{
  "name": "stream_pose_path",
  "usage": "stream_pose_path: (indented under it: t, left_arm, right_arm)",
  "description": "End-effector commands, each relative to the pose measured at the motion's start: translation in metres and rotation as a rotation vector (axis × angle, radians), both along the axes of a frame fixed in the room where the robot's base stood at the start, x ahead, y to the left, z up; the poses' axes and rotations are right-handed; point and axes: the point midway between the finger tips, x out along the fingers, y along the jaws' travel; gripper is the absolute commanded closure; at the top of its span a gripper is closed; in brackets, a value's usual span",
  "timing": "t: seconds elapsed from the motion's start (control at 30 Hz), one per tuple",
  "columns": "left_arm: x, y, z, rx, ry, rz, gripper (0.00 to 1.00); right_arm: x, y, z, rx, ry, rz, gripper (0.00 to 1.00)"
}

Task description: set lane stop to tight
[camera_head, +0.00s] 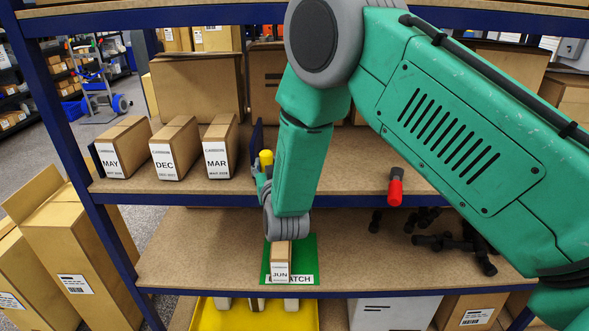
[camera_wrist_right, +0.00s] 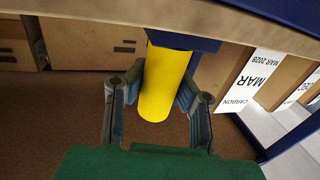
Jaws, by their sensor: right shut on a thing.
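The lane stop is a dark blue upright plate (camera_head: 257,138) on the middle shelf, just right of the MAR carton, with a yellow handle (camera_head: 266,158) at its front. In the right wrist view the yellow handle (camera_wrist_right: 160,90) hangs from a blue block (camera_wrist_right: 185,41) and lies between my fingers. My right gripper (camera_head: 263,178) is shut on the yellow handle. The MAY (camera_head: 122,147), DEC (camera_head: 174,148) and MAR (camera_head: 220,146) cartons stand in a row left of the plate. My arm hides the area right of the plate. My left gripper is not in view.
A red-tipped handle (camera_head: 395,187) hangs at the shelf's front edge, right of my arm. A JUN carton (camera_head: 281,262) stands on a green mat (camera_head: 306,246) on the lower shelf. Black fittings (camera_head: 447,240) lie right of it. Large cartons (camera_head: 199,88) stand behind.

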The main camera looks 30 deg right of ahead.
Motion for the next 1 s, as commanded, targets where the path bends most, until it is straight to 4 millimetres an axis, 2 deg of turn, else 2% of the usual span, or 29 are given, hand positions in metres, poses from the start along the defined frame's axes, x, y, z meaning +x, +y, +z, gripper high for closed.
stream_pose_path:
  t: [0.03, 0.2, 0.53, 0.57, 0.6, 0.63, 1.0]
  left_arm:
    - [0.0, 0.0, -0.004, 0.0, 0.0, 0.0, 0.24]
    - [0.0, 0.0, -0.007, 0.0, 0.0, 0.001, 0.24]
    - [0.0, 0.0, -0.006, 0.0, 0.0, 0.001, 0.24]
    - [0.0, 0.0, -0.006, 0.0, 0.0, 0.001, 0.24]
    - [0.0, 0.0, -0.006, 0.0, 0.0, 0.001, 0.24]
    - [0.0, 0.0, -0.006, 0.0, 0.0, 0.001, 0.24]
    - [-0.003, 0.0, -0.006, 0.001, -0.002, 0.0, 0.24]
  right_arm:
    - [0.008, 0.012, 0.003, 0.0, -0.014, 0.004, 1.0]
    - [0.018, 0.029, 0.004, 0.001, -0.012, 0.002, 1.0]
    - [0.017, 0.029, 0.006, 0.001, -0.012, 0.003, 1.0]
    - [0.017, 0.029, 0.006, 0.001, -0.012, 0.003, 0.7]
    - [0.017, 0.029, 0.005, 0.001, -0.011, 0.002, 0.55]
    - [0.017, 0.029, 0.005, 0.002, -0.01, 0.002, 0.53]
    - [0.015, 0.03, 0.001, 0.004, -0.003, 0.001, 0.53]
